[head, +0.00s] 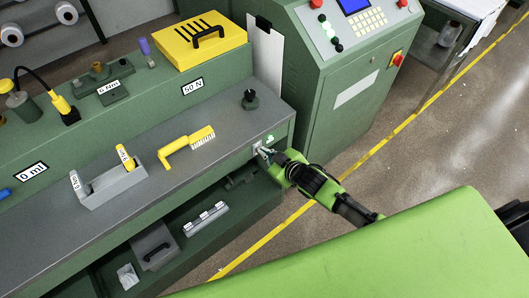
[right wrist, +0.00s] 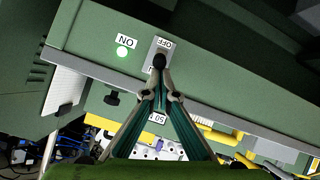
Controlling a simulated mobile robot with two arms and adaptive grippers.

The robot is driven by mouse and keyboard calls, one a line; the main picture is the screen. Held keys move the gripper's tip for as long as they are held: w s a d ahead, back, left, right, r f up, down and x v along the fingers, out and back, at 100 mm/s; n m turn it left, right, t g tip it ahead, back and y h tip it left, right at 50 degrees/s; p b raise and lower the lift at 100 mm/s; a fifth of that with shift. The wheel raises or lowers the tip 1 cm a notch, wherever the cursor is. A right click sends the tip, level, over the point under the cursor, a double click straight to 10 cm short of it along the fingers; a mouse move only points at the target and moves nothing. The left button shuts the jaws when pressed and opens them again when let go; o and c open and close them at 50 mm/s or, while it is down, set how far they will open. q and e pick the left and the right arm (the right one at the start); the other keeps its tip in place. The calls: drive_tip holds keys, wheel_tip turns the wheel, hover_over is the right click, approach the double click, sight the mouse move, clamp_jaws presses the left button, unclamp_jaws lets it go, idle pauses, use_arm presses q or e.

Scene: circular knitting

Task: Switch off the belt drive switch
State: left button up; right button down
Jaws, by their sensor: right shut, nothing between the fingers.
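The belt drive switch (head: 256,148) is a small light plate on the green front face of the bench, near its right end. In the right wrist view the switch plate (right wrist: 162,47) has an upside-down OFF label and a dark round lever tip (right wrist: 159,61). A green lamp (right wrist: 122,53) glows beside it under an ON label. My right gripper (head: 265,153) is shut and empty, right at the switch. In the right wrist view its fingertips (right wrist: 159,75) overlap the lever and hide the plate's lower part; contact cannot be told. My left gripper is not in view.
The bench top (head: 215,112) holds a yellow-handled tool (head: 187,148), a grey holder (head: 112,187) and a small black knob (head: 250,99). An open shelf lies below the bench. A green control cabinet (head: 345,100) stands to the right. The floor beside my right arm is clear.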

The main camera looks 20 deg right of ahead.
use_arm(q)
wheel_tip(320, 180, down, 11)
drive_tip(key=b, duration=1)
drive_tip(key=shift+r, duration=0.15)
use_arm(e)
drive_tip(key=shift+s+d+f+t+y, duration=0.1)
drive_tip(key=shift+s+f+t+y, duration=0.2)
drive_tip(key=shift+f+t, duration=0.45)
drive_tip(key=shift+s+d+f+t+y, duration=0.1)
drive_tip(key=shift+s+f+t+y, duration=0.2)
drive_tip(key=shift+f+t, duration=0.45)
drive_tip(key=shift+s+d+f+t+y, duration=0.1)
drive_tip(key=shift+s+f+t+y, duration=0.15)
drive_tip(key=shift+f+t, duration=0.5)
